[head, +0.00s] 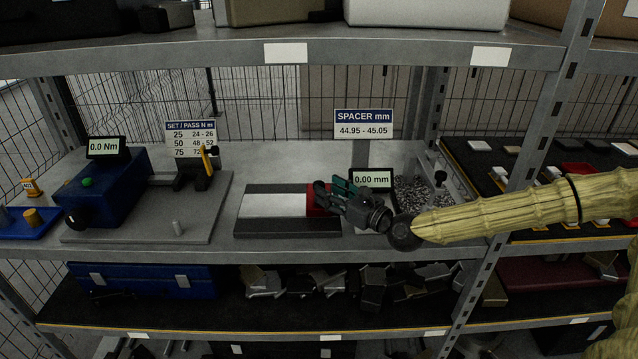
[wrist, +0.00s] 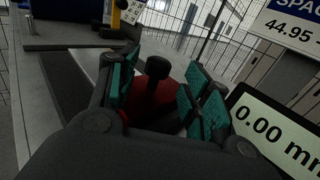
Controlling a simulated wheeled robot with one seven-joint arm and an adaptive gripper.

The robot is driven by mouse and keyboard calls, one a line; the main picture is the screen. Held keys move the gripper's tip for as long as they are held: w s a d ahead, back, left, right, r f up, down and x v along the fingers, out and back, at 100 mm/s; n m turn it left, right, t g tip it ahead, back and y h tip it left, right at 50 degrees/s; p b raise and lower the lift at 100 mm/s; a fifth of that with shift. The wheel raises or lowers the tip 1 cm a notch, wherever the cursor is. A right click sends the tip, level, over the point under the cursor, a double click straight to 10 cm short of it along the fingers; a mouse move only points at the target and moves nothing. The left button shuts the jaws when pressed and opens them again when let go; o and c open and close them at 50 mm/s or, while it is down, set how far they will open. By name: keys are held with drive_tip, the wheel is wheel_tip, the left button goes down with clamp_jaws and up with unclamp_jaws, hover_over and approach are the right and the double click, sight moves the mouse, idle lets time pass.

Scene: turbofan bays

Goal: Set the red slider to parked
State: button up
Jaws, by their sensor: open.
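The red slider (head: 316,199) sits at the right end of a pale plate on a dark rail on the middle shelf. My gripper (head: 333,190) is over it and hides part of it. In the wrist view the red slider (wrist: 174,97) lies beyond the fingers, and its upright black knob (wrist: 157,72) shows between them. My gripper (wrist: 160,88) is open, with its teal pads on both sides of the knob and apart from it. I cannot see a mark for the parked position.
A spacer display (head: 372,179) reading 0.00 mm stands just right of my gripper, under a spacer sign (head: 363,123). A blue torque unit (head: 103,190) stands on a grey plate at the left. The upper shelf (head: 230,57) runs above the arm.

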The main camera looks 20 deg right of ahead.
sight(319, 182)
drive_tip(key=shift+p+x, duration=0.55)
drive_tip(key=shift+x, duration=1.65)
drive_tip(key=shift+a, duration=0.1)
clamp_jaws()
